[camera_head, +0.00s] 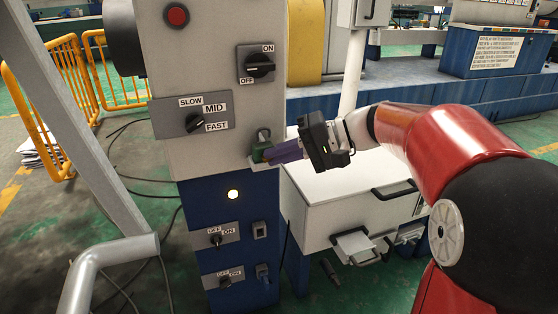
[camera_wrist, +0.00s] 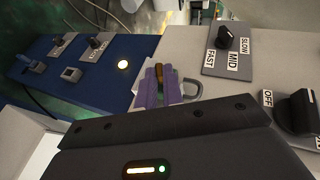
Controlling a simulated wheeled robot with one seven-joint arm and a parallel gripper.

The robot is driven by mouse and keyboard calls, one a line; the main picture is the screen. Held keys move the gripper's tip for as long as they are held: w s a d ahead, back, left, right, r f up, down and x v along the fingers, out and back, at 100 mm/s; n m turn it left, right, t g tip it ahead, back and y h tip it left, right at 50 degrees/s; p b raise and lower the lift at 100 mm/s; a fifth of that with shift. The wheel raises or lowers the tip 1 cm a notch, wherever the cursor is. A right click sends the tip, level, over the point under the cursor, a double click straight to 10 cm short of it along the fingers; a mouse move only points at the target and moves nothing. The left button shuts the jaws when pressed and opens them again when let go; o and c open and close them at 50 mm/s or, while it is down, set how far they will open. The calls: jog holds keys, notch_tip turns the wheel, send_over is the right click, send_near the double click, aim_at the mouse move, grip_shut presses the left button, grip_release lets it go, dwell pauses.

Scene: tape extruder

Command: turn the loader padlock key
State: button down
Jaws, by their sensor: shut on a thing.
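The loader padlock (camera_head: 259,153) is a small green body with a grey shackle, at the lower right edge of the light grey control panel. In the wrist view its shackle (camera_wrist: 194,88) shows just right of my fingers; the body is mostly hidden. My gripper (camera_head: 274,154) reaches in from the right with purple fingers touching the padlock area. In the wrist view my gripper (camera_wrist: 160,84) is shut on a narrow brown piece, the padlock key (camera_wrist: 158,73), between the two fingers. The key's turn angle cannot be made out.
A SLOW/MID/FAST knob (camera_head: 195,122) and an ON/OFF knob (camera_head: 259,65) stick out of the panel close by. A lit yellow lamp (camera_head: 233,194) and lower switches (camera_head: 216,238) sit below. A white box with handles (camera_head: 345,205) stands right, under my arm.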

jog(key=shift+f+y, duration=0.1)
jog(key=shift+y, duration=0.3)
jog(key=c, duration=1.5)
grip_release()
